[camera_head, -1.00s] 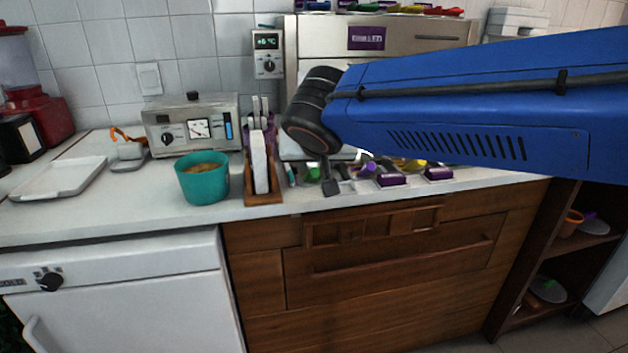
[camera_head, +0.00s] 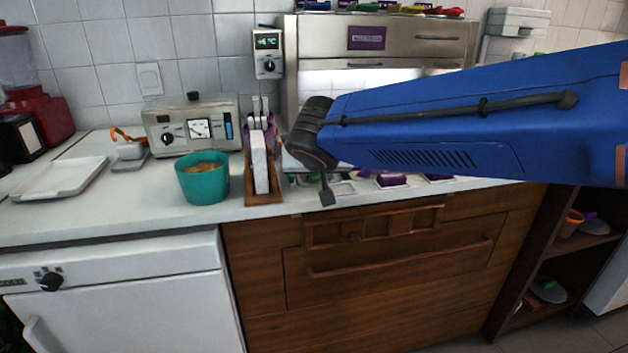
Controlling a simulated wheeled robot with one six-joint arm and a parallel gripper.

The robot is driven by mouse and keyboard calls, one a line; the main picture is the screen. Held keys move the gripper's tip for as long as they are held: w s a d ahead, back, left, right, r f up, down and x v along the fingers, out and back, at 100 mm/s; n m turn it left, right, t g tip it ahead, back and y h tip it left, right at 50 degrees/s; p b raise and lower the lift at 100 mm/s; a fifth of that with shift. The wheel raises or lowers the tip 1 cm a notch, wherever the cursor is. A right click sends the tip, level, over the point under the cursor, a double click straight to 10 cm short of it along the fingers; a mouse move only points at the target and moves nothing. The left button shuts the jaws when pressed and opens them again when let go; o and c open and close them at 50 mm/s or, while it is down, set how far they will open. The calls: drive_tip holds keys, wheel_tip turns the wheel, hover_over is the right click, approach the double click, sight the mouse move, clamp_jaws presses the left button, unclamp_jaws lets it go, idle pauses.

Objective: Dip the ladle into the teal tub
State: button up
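The teal tub (camera_head: 203,186) stands upright on the white counter, left of centre, with an orange-brown filling showing inside. My gripper (camera_head: 327,192) shows only as a small dark piece below the black wrist joint, right of the tub and apart from it. Its fingers are too small and hidden to tell whether they are open or shut, or whether they hold anything. I cannot make out a ladle for certain.
A wooden rack (camera_head: 263,197) with white upright pieces stands between the tub and my gripper. A steel device with a dial (camera_head: 194,127) is behind the tub. A white tray (camera_head: 62,178) lies at left. Purple-labelled containers (camera_head: 391,180) sit under my blue arm.

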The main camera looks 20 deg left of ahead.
clamp_jaws()
wheel_tip(320, 180, up, 13)
idle(1.6)
